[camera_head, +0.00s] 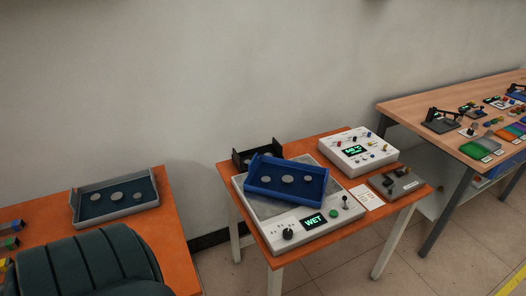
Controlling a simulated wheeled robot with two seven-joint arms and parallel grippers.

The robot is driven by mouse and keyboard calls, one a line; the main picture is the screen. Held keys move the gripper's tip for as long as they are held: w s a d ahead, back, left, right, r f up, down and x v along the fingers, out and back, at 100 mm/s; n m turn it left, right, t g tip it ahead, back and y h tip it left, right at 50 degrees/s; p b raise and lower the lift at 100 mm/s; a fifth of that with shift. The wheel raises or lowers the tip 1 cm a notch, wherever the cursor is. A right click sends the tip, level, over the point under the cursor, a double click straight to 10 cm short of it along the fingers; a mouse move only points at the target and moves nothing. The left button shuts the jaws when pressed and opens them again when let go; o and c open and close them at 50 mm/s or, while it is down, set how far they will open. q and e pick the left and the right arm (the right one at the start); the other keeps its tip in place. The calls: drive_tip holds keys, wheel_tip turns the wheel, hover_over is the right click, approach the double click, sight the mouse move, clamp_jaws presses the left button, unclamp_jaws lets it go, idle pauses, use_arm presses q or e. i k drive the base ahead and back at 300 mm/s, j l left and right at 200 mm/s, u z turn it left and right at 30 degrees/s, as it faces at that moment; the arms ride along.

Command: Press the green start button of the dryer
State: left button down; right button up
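The dryer (262,232) is a white box on the orange table in the middle, with a grey top plate. Its front panel has a lit display (313,221) reading WET in green. The round green start button (333,213) is just right of the display and is unobstructed. A black knob (287,234) is left of the display and a small toggle lever (345,202) is right of the button. A blue tray (264,190) with three grey discs sits tilted across the top plate. Neither of my grippers is in view.
A second white device (358,152) and a dark grey block (396,182) share the table. A grey tray (82,215) lies on the left orange table (178,248). A dark ribbed rounded shape (82,262) fills the lower left. A cluttered wooden table (402,107) stands right.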

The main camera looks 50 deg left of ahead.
sight(334, 213)
drive_tip(key=u, duration=1.15)
